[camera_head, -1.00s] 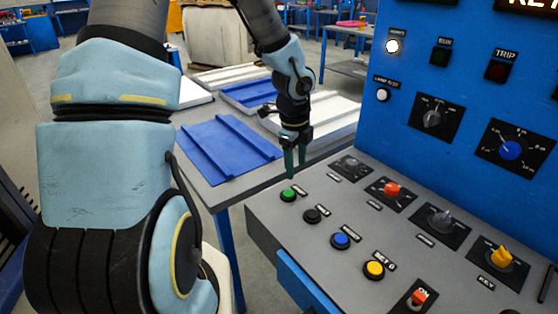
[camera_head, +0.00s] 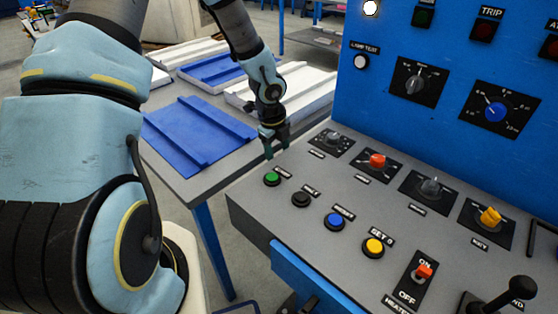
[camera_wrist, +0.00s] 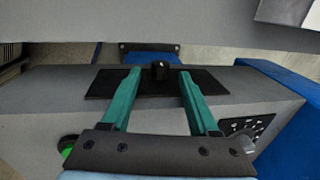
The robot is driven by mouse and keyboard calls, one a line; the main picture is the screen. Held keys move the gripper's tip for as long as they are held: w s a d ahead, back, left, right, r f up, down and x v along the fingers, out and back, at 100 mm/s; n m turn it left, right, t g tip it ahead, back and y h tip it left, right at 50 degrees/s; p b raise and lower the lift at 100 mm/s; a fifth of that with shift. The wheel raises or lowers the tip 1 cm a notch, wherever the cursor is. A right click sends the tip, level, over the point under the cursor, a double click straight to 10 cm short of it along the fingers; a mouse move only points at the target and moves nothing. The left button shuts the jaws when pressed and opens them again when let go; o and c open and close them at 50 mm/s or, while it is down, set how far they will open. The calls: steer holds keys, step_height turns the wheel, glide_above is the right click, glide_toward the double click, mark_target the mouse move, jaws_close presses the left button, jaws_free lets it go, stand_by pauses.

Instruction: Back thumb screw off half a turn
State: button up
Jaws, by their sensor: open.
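A small black knob (camera_wrist: 160,71) stands on a dark plate (camera_wrist: 105,83) at the console's left end in the wrist view; it looks like the thumb screw. I cannot make it out in the head view. My gripper (camera_wrist: 160,85) has its teal fingers apart, one on each side of the knob, with gaps to both sides. I cannot tell how far the fingertips are above or short of it. In the head view my gripper (camera_head: 273,150) hangs at the console's far left end, behind the green button.
The grey console (camera_head: 330,255) carries a green button (camera_head: 272,179), a black button (camera_head: 301,199), a red knob (camera_head: 377,160) and other controls. The blue panel (camera_head: 450,125) rises behind it. A table with blue and white panels (camera_head: 200,135) stands beyond the left end.

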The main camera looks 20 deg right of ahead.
steer(key=shift+d+f, duration=0.15)
steer(key=shift+f, duration=0.85)
jaws_close()
